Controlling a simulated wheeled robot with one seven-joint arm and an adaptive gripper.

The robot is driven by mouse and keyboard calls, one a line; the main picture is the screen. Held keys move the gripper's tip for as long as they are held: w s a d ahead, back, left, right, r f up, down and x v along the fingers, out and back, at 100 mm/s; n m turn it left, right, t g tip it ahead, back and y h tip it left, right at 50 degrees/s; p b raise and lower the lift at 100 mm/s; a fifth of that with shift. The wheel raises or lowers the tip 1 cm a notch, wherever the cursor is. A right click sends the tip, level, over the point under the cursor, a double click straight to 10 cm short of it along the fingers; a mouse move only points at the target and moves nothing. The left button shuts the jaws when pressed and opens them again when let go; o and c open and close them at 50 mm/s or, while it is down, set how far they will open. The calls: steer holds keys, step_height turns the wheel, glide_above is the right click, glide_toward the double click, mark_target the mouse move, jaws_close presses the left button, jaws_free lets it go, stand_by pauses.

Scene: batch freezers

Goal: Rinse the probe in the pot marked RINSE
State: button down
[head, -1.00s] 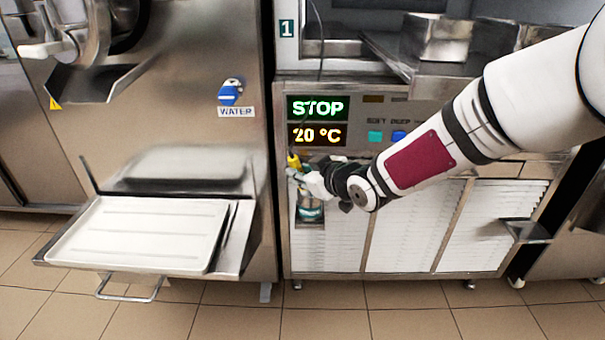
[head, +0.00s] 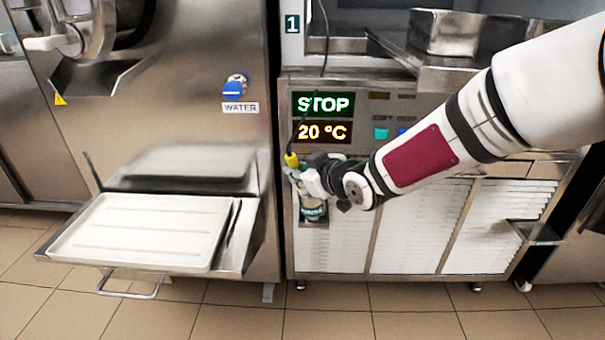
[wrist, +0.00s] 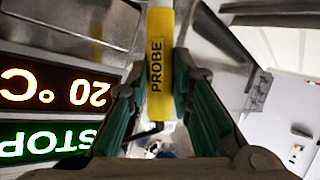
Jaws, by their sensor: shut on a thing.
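My gripper (head: 296,174) is shut on the yellow handle of the probe (head: 292,160), in front of the freezer marked 1. In the wrist view the probe (wrist: 159,70) has the black word PROBE on it and stands between the two green-lined fingers (wrist: 160,105). A dark cable runs up from it. The rinse pot (head: 313,209), with a green label, sits on a small bracket just below my gripper. Its label is too small to read fully. The probe's lower end is hidden, so I cannot tell whether it is inside the pot.
The freezer's display (head: 322,118) reads STOP and 20 °C, close behind my gripper. At the left a white tray (head: 140,232) rests on a steel shelf, below a blue WATER knob (head: 235,87). A steel bracket (head: 536,232) juts out at the right. The tiled floor in front is clear.

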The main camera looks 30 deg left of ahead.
steer(key=shift+a+f+b, duration=0.4)
steer(key=shift+b, duration=0.05)
steer(key=shift+w+a+r+p, duration=0.3)
steer(key=shift+w+r+p, duration=0.1)
steer(key=shift+r, duration=0.05)
steer(key=shift+w+f, duration=0.45)
steer(key=shift+w+d+r+p, duration=0.3)
steer(key=shift+r+p, duration=0.1)
steer(key=shift+r, duration=0.05)
steer(key=shift+d+f+b, duration=0.3)
steer(key=shift+d+f, duration=0.15)
steer(key=shift+d, duration=0.05)
steer(key=shift+s+d+r, duration=0.25)
steer(key=shift+d+r, duration=0.05)
steer(key=shift+r, duration=0.15)
steer(key=shift+s+a+b, duration=0.7)
steer(key=shift+a+b, duration=0.25)
steer(key=shift+a, duration=0.05)
steer(key=shift+w+a+f, duration=0.15)
steer(key=shift+w+f, duration=0.3)
